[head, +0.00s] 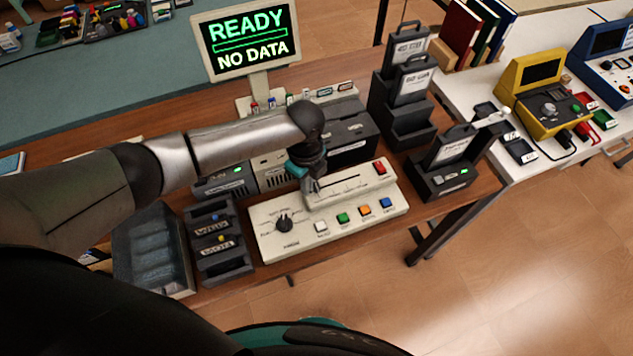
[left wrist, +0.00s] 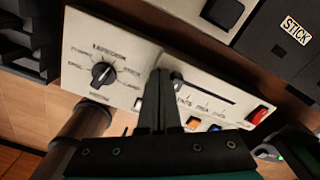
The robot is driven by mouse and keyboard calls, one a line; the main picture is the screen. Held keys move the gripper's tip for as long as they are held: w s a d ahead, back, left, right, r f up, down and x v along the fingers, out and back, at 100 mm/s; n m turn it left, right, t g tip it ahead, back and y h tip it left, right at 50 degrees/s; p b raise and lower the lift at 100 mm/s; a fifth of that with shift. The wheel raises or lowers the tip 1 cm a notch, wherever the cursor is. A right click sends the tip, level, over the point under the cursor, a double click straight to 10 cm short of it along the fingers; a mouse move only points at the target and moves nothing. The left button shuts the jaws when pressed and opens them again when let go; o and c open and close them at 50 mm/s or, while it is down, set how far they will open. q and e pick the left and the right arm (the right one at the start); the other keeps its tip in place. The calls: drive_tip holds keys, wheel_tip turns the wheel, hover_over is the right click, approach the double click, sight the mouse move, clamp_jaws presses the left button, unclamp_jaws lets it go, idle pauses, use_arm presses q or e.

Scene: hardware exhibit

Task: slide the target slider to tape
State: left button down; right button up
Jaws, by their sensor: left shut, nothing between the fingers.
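A white control panel (head: 262,244) lies on the brown table, with a raised strip at its back right. A dark slot (head: 345,185) runs along this strip; it also shows in the left wrist view (left wrist: 212,92). In the left wrist view a small dark slider knob (left wrist: 177,78) sits at the slot's left end. My left gripper (head: 313,188) is shut and empty, pointing down at that end. Its fingertips (left wrist: 158,73) are just left of the knob; I cannot tell whether they touch it. The slot's labels are partly hidden and too small to read. My right gripper is out of view.
The panel has a black rotary knob (head: 284,224), a green button (head: 342,218) among several coloured buttons, and a red switch (head: 380,168). Dark boxes stand behind. A slotted black holder (head: 428,186) stands to the right, and a grey tray (head: 150,262) to the left.

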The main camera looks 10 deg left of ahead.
sight(320, 181)
use_arm(q)
drive_tip(key=shift+w+d+b, duration=0.35)
drive_tip(key=shift+w+d, duration=0.1)
drive_tip(key=shift+d, duration=0.2)
drive_tip(key=shift+w+d+b, duration=0.3)
drive_tip(key=shift+w+d, duration=0.15)
drive_tip(key=shift+d, duration=0.15)
drive_tip(key=shift+s+a+p, duration=0.2)
drive_tip(key=shift+a+p, duration=0.05)
drive_tip(key=shift+p, duration=0.2)
idle(0.6)
drive_tip(key=shift+r, duration=0.1)
wheel_tip(320, 181, up, 7)
drive_tip(key=p, duration=0.7)
idle(0.3)
